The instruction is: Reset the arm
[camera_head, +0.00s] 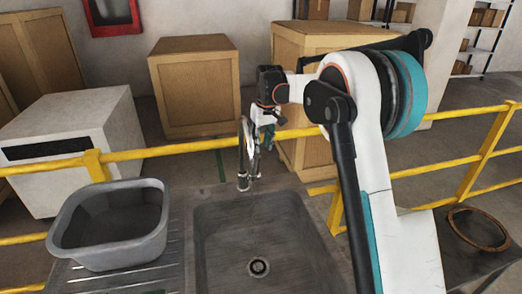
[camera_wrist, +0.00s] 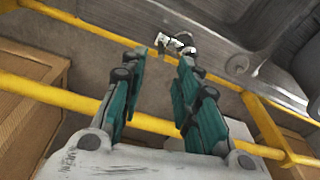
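My arm (camera_head: 365,150) reaches up from the lower right and bends over to the left. My gripper (camera_head: 250,150) hangs at the back edge of the sink (camera_head: 215,240), near the yellow railing. The wrist view shows my gripper (camera_wrist: 163,65) with its two teal fingers apart and nothing between them. A pale metal fitting, seemingly the tap (camera_wrist: 176,43), lies just beyond the fingertips. In the head view the gripper and the tap overlap, so I cannot tell whether they touch.
A grey plastic tub (camera_head: 110,255) stands on the drainboard at left. Yellow railing (camera_head: 170,149) runs behind the sink. Wooden crates (camera_head: 195,85) and a white cabinet (camera_head: 70,130) stand behind it. A brown ring (camera_head: 478,228) lies on a dark surface at right. The sink basin is empty.

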